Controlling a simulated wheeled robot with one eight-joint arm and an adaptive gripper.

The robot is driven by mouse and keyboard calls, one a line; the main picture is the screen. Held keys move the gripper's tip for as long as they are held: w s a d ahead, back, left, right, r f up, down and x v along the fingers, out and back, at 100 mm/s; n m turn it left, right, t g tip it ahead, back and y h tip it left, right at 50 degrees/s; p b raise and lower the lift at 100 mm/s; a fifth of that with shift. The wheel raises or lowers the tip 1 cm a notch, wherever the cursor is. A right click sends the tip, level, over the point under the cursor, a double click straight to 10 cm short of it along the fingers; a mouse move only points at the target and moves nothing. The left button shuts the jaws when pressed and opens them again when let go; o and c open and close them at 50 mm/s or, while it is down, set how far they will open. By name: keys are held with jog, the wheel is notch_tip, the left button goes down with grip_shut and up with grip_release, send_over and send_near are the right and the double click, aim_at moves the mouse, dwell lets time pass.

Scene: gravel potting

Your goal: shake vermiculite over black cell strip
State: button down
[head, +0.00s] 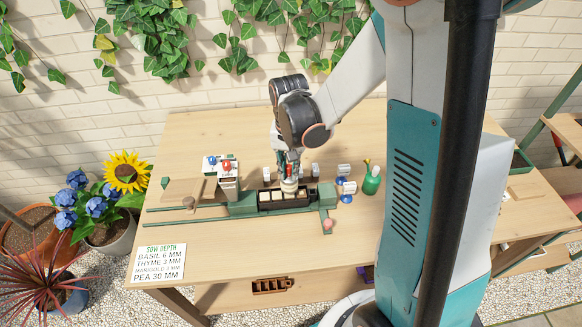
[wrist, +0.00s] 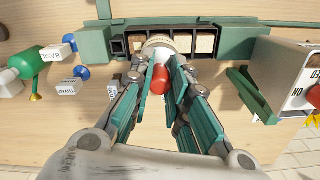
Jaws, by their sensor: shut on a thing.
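The black cell strip (head: 284,206) lies in a green holder in the middle of the bench. Several of its cells show pale tan fill in the head view. The strip also shows in the wrist view (wrist: 195,54), with tan cells right of the shaker and darker ones at left. My gripper (head: 289,173) is shut on the vermiculite shaker, a cream round container (head: 289,187) with a red part (wrist: 160,80) between my fingers. The shaker is over the strip, around its middle, and hides the cells under it. I cannot tell whether it touches the strip or whether any vermiculite is falling.
Green blocks (head: 242,204) flank the strip, with green rails running left and toward the front. A white box with red and blue knobs (head: 227,173) stands at left. A sow-depth card (head: 157,261) lies front left.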

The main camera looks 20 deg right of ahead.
jog(key=shift+w+a, duration=0.2)
jog(key=shift+a, duration=0.4)
jog(key=shift+s+d+b, duration=0.2)
jog(key=shift+d, duration=0.4)
jog(key=shift+s+d+b, duration=0.2)
jog(key=shift+d, duration=0.35)
